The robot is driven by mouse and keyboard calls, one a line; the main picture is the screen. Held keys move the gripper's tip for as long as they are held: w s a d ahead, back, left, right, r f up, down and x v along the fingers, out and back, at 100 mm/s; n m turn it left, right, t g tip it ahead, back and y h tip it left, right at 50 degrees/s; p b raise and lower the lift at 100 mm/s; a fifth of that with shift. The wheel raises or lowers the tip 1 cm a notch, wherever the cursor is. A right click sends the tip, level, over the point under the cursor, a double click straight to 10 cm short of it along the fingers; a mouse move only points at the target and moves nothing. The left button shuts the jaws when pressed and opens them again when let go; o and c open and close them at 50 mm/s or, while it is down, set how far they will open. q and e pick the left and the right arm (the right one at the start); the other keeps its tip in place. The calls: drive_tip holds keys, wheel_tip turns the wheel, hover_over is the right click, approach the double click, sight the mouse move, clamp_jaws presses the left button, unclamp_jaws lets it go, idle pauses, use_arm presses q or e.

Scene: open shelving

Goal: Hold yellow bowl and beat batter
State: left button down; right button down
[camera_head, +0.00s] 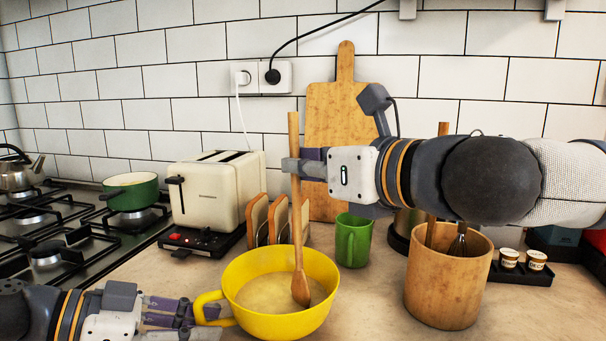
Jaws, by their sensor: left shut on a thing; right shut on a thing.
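The yellow bowl (309,262) stands upright on the counter with pale batter (262,291) in it. My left gripper (205,311) comes in from the lower left and is shut on the bowl's handle at its left side. My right gripper (295,167) reaches in from the right above the bowl and is shut on the upper part of a wooden spoon (297,225). The spoon is held nearly vertical, and its head is inside the bowl at the batter, toward the right side. Whether the spoon touches the bowl's bottom cannot be seen.
A green mug (352,240) stands behind the bowl at the right. A wooden utensil holder (447,279) is further right. A cream toaster (214,195), a rack with bread slices (278,218) and a cutting board (330,120) are behind. A stove with a green pot (131,192) is left.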

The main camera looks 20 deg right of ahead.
wheel_tip(320, 180, up, 10)
idle(0.6)
idle(0.7)
use_arm(q)
drive_tip(key=c, duration=1.5)
unclamp_jaws()
drive_tip(key=shift+o, duration=0.2)
